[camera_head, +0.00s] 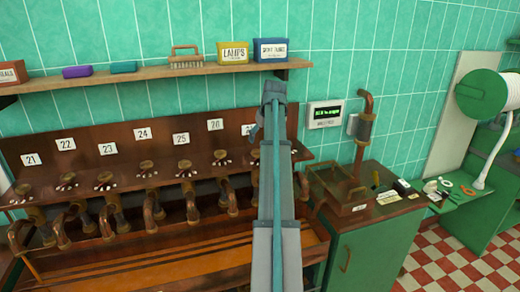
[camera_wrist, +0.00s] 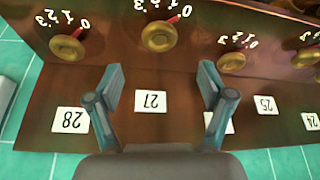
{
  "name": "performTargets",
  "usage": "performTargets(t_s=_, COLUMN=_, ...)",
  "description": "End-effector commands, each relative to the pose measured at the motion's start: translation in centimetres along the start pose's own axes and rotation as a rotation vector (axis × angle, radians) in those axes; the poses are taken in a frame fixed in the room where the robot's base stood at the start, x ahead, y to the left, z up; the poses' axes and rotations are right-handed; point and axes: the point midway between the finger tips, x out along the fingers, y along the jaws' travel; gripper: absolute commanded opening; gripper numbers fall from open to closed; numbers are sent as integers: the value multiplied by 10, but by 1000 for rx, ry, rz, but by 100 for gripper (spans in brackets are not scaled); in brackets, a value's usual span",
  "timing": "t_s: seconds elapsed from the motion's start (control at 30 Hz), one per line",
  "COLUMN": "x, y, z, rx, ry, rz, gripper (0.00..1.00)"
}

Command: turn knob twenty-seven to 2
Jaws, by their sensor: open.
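In the wrist view, which is upside down, the plate numbered 27 (camera_wrist: 151,101) lies between my open gripper's fingers (camera_wrist: 161,76). Knob twenty-seven (camera_wrist: 158,37), a round brass knob, is just beyond the fingertips, roughly centred between them and not held. Its red pointer points to the upper right, beside the 0 of its printed scale.
Neighbouring brass knobs (camera_wrist: 68,46) and (camera_wrist: 231,62) flank it in the wrist view. In the head view, a wooden shelf (camera_head: 150,76) with boxes hangs above the panel. Copper pipes (camera_head: 191,207) stand below the knobs. A green cabinet (camera_head: 375,240) stands at right.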

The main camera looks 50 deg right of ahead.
Motion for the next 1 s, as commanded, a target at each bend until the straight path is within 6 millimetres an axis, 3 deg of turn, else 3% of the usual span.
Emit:
performTargets(t_s=0.3, x=52, y=0, z=0, rx=1, ry=-2, rz=0, gripper=80)
performTargets(t_s=0.5, x=73, y=0, z=0, rx=0, ry=-2, rz=0, gripper=80)
performTargets(t_s=0.93, x=82, y=0, z=0, rx=0, ry=0, rz=1, gripper=80)
performTargets(t_s=1.0, x=82, y=0, z=0, rx=0, ry=0, rz=1, gripper=69)
